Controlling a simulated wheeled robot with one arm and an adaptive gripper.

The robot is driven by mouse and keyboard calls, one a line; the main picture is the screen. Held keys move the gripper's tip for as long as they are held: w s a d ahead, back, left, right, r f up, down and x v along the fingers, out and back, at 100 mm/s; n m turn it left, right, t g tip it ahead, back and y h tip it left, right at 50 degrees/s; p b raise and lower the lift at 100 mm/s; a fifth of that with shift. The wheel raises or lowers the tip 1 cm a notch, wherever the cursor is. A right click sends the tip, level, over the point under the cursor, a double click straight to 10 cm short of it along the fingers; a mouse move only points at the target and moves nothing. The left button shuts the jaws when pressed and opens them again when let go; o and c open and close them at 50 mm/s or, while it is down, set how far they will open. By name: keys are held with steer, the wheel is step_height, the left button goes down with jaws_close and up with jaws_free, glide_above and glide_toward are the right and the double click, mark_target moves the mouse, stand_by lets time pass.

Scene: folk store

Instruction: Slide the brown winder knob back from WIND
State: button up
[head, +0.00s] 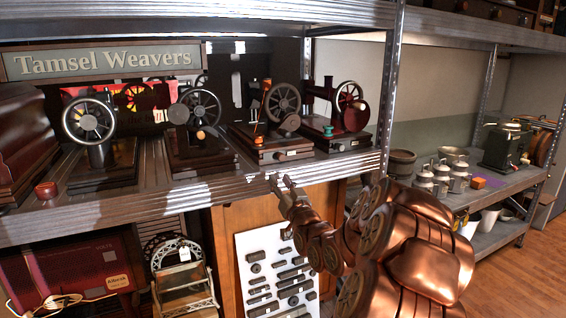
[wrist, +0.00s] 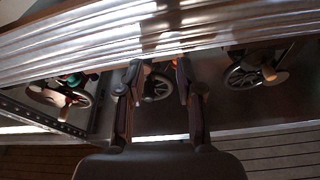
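Several small sewing machines with spoked handwheels stand on the upper shelf. In the head view, the machine with the orange post (head: 258,138) has a brown round part (head: 290,122) beside its handwheel (head: 283,101). The machine to its left has another brownish disc (head: 178,114) and a tan handle (head: 200,134). I cannot tell which part is the winder knob, and no WIND mark is readable. My gripper (head: 281,182) is open and empty, just in front of the shelf's front edge. In the wrist view, the gripper (wrist: 158,75) straddles the view of a spoked wheel (wrist: 158,87), apart from it.
The metal shelf edge (head: 120,214) runs across in front of the machines, and an upright post (head: 391,85) stands to the right. A red machine (head: 349,118) with a teal spool is near that post. A white board of dark parts (head: 276,268) is below the shelf.

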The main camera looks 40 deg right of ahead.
mark_target(282, 159)
steer(key=shift+m+t+h, duration=0.4)
steer(key=shift+t+h, duration=0.1)
steer(key=shift+h, duration=0.2)
steer(key=shift+w+d+r+p, duration=0.6)
steer(key=shift+w+d+r, duration=0.55)
steer(key=shift+d, duration=0.15)
steer(key=shift+w+d+r+p, duration=0.6)
steer(key=shift+w+d+r, duration=0.5)
steer(key=shift+d, duration=0.15)
jaws_close()
